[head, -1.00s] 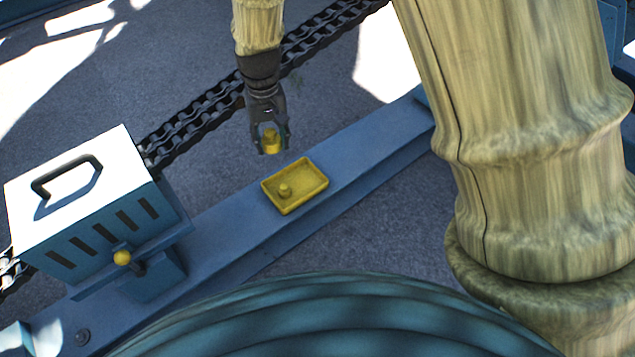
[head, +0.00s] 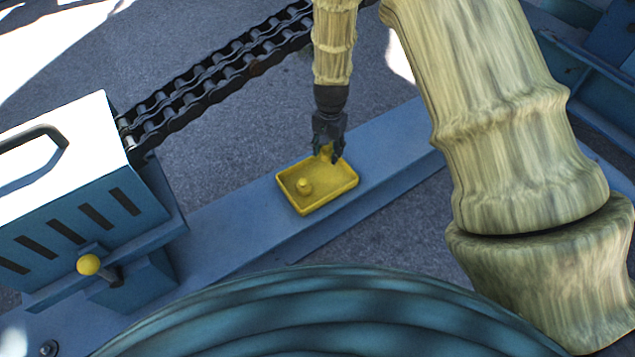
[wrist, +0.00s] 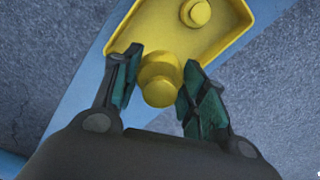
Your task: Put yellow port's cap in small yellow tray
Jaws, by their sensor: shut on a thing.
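The yellow cap (wrist: 159,82) is held between the fingertips of my gripper (wrist: 158,88), seen in the wrist view. In the head view my gripper (head: 327,152) points down over the far right part of the small yellow tray (head: 309,208), and the cap (head: 326,150) shows partly between its fingers. The tray lies on the blue beam, and it also shows in the wrist view (wrist: 238,22). A small yellow knob-like piece (head: 304,186) stands in the tray's left part. I cannot tell whether the held cap touches the tray floor. The yellow port is not identifiable.
A heavy chain (head: 215,75) runs behind the beam (head: 225,226). A large ribbed blue-green reel (head: 340,315) fills the front.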

